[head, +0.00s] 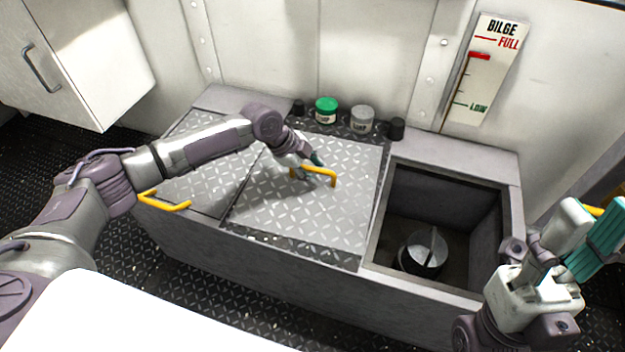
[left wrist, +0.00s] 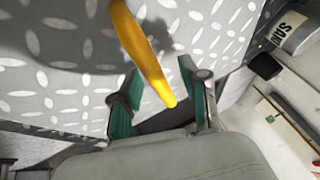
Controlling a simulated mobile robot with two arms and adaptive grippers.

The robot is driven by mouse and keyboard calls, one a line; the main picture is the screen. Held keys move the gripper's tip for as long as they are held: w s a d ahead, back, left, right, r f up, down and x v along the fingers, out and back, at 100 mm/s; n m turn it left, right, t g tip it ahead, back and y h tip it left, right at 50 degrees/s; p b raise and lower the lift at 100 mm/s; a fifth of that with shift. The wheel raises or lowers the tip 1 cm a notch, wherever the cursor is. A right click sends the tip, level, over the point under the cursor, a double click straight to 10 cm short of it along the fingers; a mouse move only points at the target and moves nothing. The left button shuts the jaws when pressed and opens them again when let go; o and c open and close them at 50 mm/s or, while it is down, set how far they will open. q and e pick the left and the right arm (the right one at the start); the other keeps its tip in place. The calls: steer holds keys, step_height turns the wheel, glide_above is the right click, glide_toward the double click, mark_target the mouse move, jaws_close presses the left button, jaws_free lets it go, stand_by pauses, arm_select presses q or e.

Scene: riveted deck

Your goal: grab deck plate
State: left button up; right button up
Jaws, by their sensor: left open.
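The middle deck plate (head: 285,215) is grey diamond-patterned metal with a yellow bar handle (head: 326,171) on top, and it lies flat on the bench. My left gripper (head: 310,161) is at that handle, partly hiding its left end. In the left wrist view the patterned plate (left wrist: 65,85) fills the back, and the yellow handle (left wrist: 143,50) reaches between the two spread teal fingertips (left wrist: 158,97). I cannot tell whether either finger touches it. My right gripper (head: 580,240) is raised at the lower right, apart from the plate; its jaw gap is unclear.
A second plate with a yellow handle (head: 165,201) lies at left, partly behind my left arm. At right is an open bay (head: 440,205) with a round metal container (head: 422,254) inside. Green-lidded (head: 326,110) and grey-lidded (head: 362,119) jars stand behind the plate. A bilge gauge (head: 485,75) hangs on the wall.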

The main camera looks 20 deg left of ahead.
arm_select(q)
steer(key=shift+f, duration=0.2)
steer(key=shift+c, duration=0.3)
jaws_close()
steer(key=shift+w+r, duration=0.1)
steer(key=shift+r, duration=0.05)
